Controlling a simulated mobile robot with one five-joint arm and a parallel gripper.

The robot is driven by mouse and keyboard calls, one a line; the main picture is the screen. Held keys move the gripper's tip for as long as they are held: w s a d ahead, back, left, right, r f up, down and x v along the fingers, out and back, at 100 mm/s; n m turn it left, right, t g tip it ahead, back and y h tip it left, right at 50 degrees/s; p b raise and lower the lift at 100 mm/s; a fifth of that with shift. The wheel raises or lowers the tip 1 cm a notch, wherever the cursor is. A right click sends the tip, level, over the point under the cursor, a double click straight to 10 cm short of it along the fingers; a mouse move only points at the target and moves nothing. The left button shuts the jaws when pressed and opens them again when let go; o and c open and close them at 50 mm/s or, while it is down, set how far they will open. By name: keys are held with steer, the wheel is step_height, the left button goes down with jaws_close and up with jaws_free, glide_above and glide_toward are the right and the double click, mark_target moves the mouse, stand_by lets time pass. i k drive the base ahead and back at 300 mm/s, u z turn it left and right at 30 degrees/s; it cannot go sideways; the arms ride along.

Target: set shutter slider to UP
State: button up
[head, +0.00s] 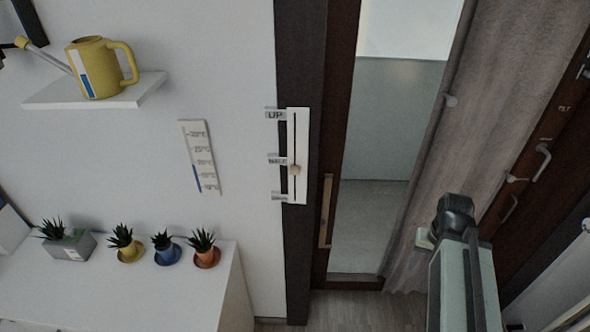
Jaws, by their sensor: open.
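The shutter slider (301,140) is a tall narrow white plate with a dark vertical slot, mounted at the edge of the white wall and the dark door frame. Its small light-brown round knob (295,170) sits in the slot a little below the middle label (276,160), well below the top. The label UP (275,115) is beside the top end. A third label (280,196) is beside the bottom end and is too small to read surely. Nothing touches the knob. My gripper's fingers do not show; a part of my arm stands at the lower right.
A wall shelf (55,103) holds a yellow watering can (110,70). A thermometer (200,157) hangs left of the slider. Several potted plants (122,243) stand on a white cabinet (200,295) below. A door handle (326,210) is right of the slider. The space before the slider looks clear.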

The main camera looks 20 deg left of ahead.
mark_target(294, 170)
steer(key=z, duration=0.05)
steer(key=k, duration=0.5)
steer(key=u, duration=4.25)
steer(key=k, duration=0.4)
steer(key=z, duration=0.7)
